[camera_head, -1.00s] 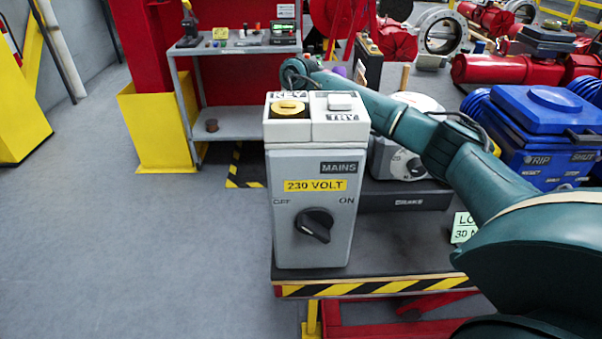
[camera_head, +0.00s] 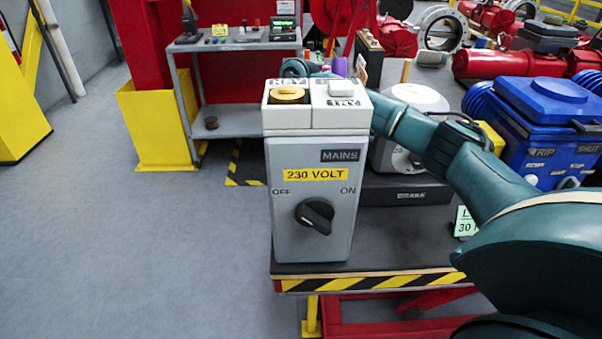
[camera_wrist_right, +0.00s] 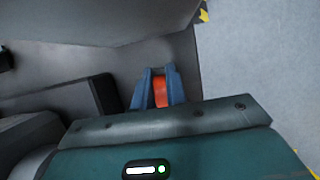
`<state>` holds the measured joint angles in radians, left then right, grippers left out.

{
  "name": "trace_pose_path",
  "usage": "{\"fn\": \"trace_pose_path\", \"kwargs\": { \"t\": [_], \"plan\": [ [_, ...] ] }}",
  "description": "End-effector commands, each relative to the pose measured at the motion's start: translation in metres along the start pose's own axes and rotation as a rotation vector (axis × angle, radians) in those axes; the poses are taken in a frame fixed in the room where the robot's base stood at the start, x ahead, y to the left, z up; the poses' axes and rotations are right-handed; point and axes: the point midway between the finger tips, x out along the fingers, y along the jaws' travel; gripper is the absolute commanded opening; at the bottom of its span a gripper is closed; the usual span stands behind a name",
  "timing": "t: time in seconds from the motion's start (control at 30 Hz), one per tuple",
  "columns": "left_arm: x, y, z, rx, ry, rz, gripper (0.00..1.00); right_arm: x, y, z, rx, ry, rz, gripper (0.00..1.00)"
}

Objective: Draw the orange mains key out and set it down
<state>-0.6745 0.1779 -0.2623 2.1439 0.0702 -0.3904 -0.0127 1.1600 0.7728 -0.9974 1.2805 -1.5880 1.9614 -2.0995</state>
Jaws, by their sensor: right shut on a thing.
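In the head view my right arm reaches behind the box, which hides the gripper and key. I cannot tell whether the key touches anything. My left gripper is out of view.
A blue valve unit (camera_head: 550,125) and a pale round-topped unit on a dark BRAKE base (camera_head: 410,195) stand to the right. A grey trolley (camera_head: 235,122) with small items is behind. The table edge has yellow-black stripes (camera_head: 375,282). The floor at left is clear.

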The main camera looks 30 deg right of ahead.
Motion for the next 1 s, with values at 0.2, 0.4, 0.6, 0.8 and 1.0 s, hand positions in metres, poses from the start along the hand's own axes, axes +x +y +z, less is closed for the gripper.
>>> {"fn": "trace_pose_path", "kwargs": {
  "t": [0.2, 0.4, 0.6, 0.8, 1.0],
  "plan": [
    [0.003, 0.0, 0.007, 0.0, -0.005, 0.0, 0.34, 0.006, 0.0, -0.003, 0.0, 0.0, 0.0, 0.0],
    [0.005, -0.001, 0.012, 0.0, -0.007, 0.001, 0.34, 0.011, 0.0, -0.005, 0.0, 0.0, -0.001, 0.0],
    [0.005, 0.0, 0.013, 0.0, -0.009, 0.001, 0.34, 0.011, 0.0, -0.005, 0.0, 0.0, -0.001, 0.24],
    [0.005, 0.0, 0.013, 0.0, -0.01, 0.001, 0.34, 0.011, 0.0, -0.005, 0.0, 0.0, 0.0, 0.39],
    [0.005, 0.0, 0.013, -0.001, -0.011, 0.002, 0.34, 0.011, 0.0, -0.005, 0.0, 0.0, 0.0, 0.39]
  ]
}}
